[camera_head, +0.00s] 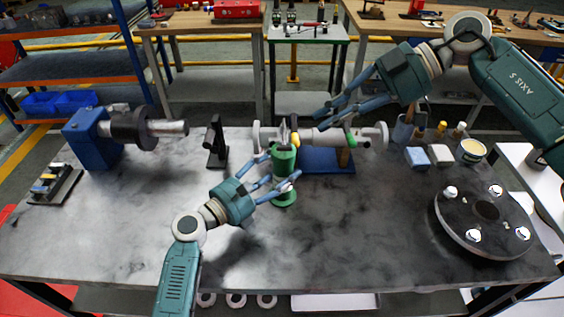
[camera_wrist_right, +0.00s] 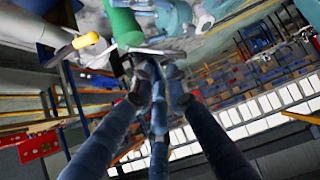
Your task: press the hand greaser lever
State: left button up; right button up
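The hand greaser (camera_head: 284,163) is an upright green cylinder on a round green foot, near the middle of the bench. A yellow-tipped lever (camera_head: 295,139) shows at its top and also in the right wrist view (camera_wrist_right: 86,41). My left gripper (camera_head: 283,171) has its fingers around the green body and appears shut on it; part of the contact is hidden. My right gripper (camera_head: 322,120) is up and to the right of the greaser's top. Its fingertips are close together and hold nothing visible; they look apart from the lever. The green body (camera_wrist_right: 126,27) stands beyond these fingertips in the right wrist view.
A grey shaft (camera_head: 368,137) on a blue base (camera_head: 325,161) lies just behind the greaser. A blue pump (camera_head: 92,138) and a black stand (camera_head: 216,142) are left. A dark flanged disc (camera_head: 485,220), small boxes and a cup are right. The front bench area is clear.

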jog(key=shift+s+a+f+y, duration=0.25)
jog(key=shift+a+f+y, duration=0.05)
grip_shut()
jog(key=s+d+m+t+y, duration=0.1)
jog(key=m+y, duration=0.2)
jog(key=d+f+m+t+y, duration=0.1)
jog(key=m+t+y, duration=0.1)
jog(key=m+y, duration=0.1)
jog(key=s+d+m+t+y, duration=0.1)
jog(key=m+y, duration=0.2)
jog(key=y, duration=0.1)
jog(key=shift+s+d+f+m, duration=0.3)
jog(key=shift+s+f, duration=0.05)
notch_tip(320, 180, up, 3)
send_over(284, 146)
jog(key=w+d, duration=0.1)
jog(key=d, duration=0.2)
jog(key=shift+s+a+f, duration=0.15)
jog(key=shift+s+f, duration=0.35)
jog(key=shift+f, duration=0.4)
jog(key=shift+s+a+f, duration=0.1)
jog(key=shift+s+f, duration=0.4)
jog(key=shift+f, duration=0.35)
